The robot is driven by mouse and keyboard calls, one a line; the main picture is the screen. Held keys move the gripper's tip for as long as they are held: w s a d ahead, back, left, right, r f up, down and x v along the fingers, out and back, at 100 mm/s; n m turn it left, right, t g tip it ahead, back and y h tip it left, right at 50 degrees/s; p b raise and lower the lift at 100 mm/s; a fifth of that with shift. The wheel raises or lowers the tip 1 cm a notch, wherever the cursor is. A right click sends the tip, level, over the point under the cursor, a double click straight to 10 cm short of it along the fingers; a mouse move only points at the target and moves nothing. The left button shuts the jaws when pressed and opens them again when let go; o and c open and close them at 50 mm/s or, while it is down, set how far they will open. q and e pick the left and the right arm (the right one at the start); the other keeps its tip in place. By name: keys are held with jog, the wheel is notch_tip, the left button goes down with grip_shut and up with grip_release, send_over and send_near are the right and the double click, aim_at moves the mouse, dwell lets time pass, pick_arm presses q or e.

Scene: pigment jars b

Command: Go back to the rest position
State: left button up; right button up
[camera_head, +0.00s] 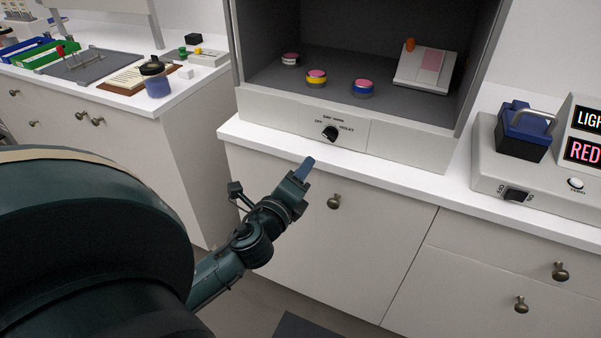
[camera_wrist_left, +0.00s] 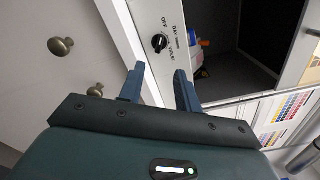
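My left gripper (camera_head: 304,172) is in front of the counter edge, below and left of the black rotary knob (camera_head: 330,133) on the booth's front panel. It holds nothing that I can see. In the left wrist view the two fingers (camera_wrist_left: 158,78) stand apart with an empty gap, and the knob (camera_wrist_left: 159,43) shows beyond them, not touched. My right gripper is in neither view.
Drawer knobs (camera_head: 334,202) stick out below the counter. A device with a dark blue block (camera_head: 522,135) stands at right.

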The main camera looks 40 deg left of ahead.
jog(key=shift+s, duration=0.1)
pick_arm(q)
jog(key=s+d+f+n+g+h+p, duration=0.1)
jog(key=s+d+f+n+g+h, duration=0.2)
jog(key=s+d+f+n, duration=0.4)
jog(key=s+d+f+n+g+h+p, duration=0.2)
jog(key=s+d+f+n, duration=0.5)
jog(key=d+n, duration=0.4)
jog(key=f+g+h, duration=0.1)
jog(key=h, duration=0.1)
jog(key=shift+d+g+h, duration=0.35)
jog(key=shift+g+h, duration=0.05)
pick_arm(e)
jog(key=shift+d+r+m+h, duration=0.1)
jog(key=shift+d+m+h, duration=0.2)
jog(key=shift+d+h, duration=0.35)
pick_arm(q)
jog(key=shift+s+f, duration=0.1)
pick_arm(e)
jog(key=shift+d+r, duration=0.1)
